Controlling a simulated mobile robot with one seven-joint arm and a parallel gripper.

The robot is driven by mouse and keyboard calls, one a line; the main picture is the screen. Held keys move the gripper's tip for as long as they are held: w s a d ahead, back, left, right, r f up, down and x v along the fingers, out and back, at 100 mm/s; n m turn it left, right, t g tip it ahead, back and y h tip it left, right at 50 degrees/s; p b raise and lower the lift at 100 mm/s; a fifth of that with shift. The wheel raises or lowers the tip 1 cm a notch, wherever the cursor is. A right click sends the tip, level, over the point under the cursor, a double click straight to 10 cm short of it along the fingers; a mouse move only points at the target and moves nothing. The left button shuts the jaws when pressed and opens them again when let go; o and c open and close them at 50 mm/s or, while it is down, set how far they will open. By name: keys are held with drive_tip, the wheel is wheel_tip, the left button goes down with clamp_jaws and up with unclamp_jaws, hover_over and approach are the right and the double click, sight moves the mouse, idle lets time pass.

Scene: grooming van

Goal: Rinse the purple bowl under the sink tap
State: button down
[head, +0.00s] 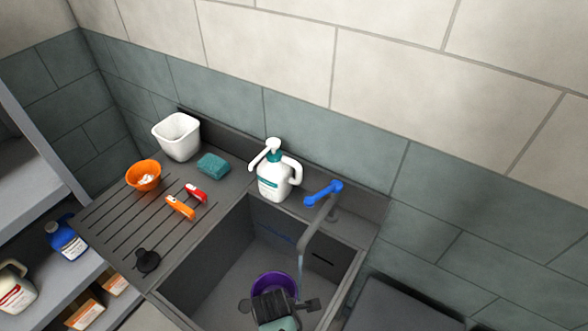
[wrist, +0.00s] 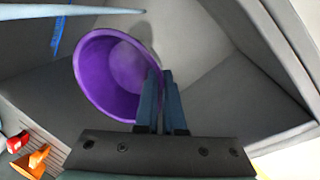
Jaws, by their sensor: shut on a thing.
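The purple bowl (head: 268,281) is down inside the grey sink basin (head: 237,262), mostly behind my gripper (head: 273,296). In the wrist view the bowl (wrist: 105,72) shows its open, empty-looking inside, tilted. My gripper (wrist: 160,78) is shut on the bowl's right rim with its dark blue fingers. The grey sink tap (head: 313,230) with a blue lever (head: 324,193) arches over the basin. A thin pale blue stream of water (head: 300,273) falls from its spout close to the bowl's right side. I cannot tell whether the water lands in the bowl.
The ribbed drainboard left of the basin holds an orange bowl (head: 143,176), orange and red-handled items (head: 180,207) and a black stopper-like piece (head: 147,261). A teal sponge (head: 213,165), white tub (head: 177,137) and pump bottle (head: 275,183) stand along the back. The basin walls enclose my gripper.

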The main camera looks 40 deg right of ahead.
drive_tip(key=w+a+p+v, duration=0.1)
drive_tip(key=a+p+v, duration=0.1)
drive_tip(key=p+v, duration=0.8)
drive_tip(key=shift+r+p, duration=0.25)
drive_tip(key=shift+p, duration=0.4)
drive_tip(key=shift+s+a, duration=0.1)
drive_tip(key=shift+s, duration=0.1)
idle(1.5)
